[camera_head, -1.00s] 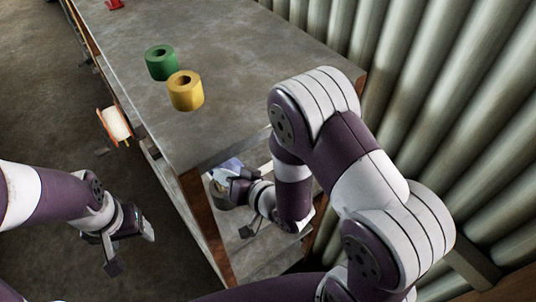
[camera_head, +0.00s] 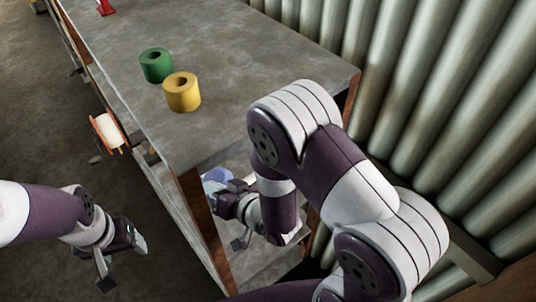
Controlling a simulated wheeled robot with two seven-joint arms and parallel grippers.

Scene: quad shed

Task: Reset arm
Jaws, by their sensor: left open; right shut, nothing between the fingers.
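My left gripper (camera_head: 122,265) is open and empty, low at the left, over the floor and clear of the bench. My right arm comes up from the lower right and bends down at the end of the bench (camera_head: 225,125). My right gripper (camera_head: 222,198) is shut with nothing in it, at the open end of the bench, below its top. A small blue object (camera_head: 215,175) shows just behind the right gripper; whether they touch, I cannot tell. The fingertips of the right gripper are partly hard to make out.
A green roll (camera_head: 156,66) and a yellow roll (camera_head: 182,93) stand on the bench top. A spool (camera_head: 108,131) is at the bench's left side. A red object (camera_head: 104,7) is at the far end. A corrugated wall (camera_head: 440,110) is close on the right. Floor at left is open.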

